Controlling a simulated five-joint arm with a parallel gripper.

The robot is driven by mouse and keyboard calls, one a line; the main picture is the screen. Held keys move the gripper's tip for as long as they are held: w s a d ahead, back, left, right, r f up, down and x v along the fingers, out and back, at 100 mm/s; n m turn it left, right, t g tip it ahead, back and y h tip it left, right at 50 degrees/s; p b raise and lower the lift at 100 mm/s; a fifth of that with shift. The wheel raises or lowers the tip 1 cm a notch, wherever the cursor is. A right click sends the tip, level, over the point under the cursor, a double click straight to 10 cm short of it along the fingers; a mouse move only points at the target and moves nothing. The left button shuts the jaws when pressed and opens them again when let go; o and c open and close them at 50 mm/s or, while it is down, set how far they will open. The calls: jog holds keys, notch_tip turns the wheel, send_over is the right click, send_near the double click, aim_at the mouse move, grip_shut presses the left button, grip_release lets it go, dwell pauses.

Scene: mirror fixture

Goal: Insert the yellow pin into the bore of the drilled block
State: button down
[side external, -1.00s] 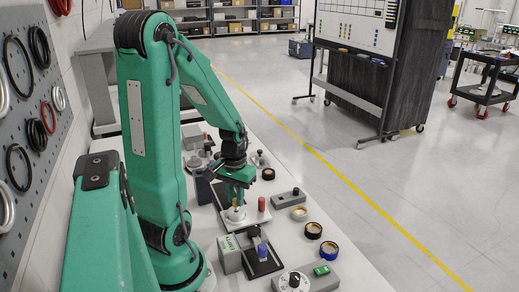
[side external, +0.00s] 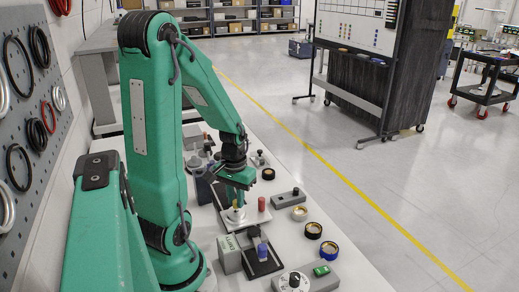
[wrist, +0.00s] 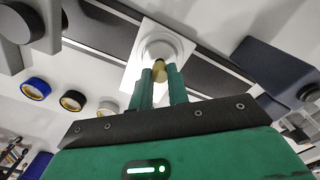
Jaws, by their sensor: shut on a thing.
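The yellow pin (wrist: 159,70) shows between the two green fingertips of my gripper (wrist: 160,78) in the wrist view. My gripper is shut on it. Beyond the pin is a white round holder (wrist: 168,44) on a white plate (wrist: 145,75). In the side view my gripper (side external: 238,203) is low over this holder (side external: 234,215). I cannot tell whether the pin's lower end is still in the holder. A dark slate block (wrist: 275,65) stands to the right in the wrist view, with a dark round spot on it. It may be the drilled block; its bore is not clear.
A red cylinder (side external: 261,204) stands on the white plate beside my gripper. A grey block (side external: 229,256) and a blue peg (side external: 262,250) on a black base are nearer the camera.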

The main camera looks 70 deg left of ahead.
jog(key=shift+f, duration=0.4)
dwell(0.3)
jog(key=c, duration=0.9)
grip_release()
jog(key=shift+r, duration=0.15)
jog(key=shift+r, duration=3.4)
